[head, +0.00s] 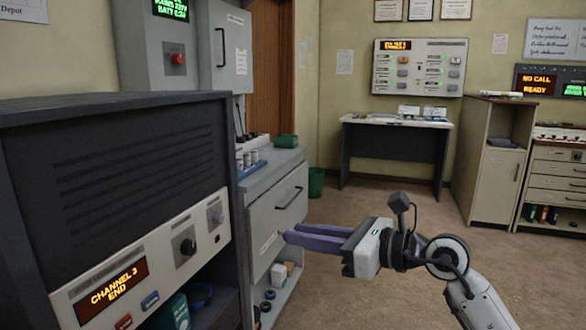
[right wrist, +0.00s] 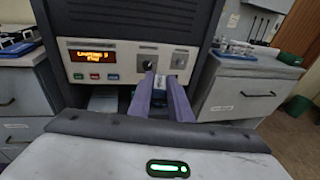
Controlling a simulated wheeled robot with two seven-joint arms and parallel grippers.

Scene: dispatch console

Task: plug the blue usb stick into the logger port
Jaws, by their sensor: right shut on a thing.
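My right gripper (head: 292,233) reaches in from the lower right in the head view, with its purple fingers pointing left toward the console. It is shut on a small bluish thing (right wrist: 159,83), seen between the fingertips in the right wrist view, which looks like the blue usb stick. The fingers hide most of it. The fingertips line up with the lower right part of the console's front panel (right wrist: 120,74), just right of its black knob (right wrist: 148,66). I cannot make out the logger port for sure. My left gripper is not in view.
The dark console cabinet (head: 120,150) fills the left, with a lit display (head: 111,290), buttons and an open shelf below. A grey drawer cabinet (head: 278,215) stands beside it. A desk (head: 395,140) and a tan cabinet (head: 495,150) stand farther back. The floor between is clear.

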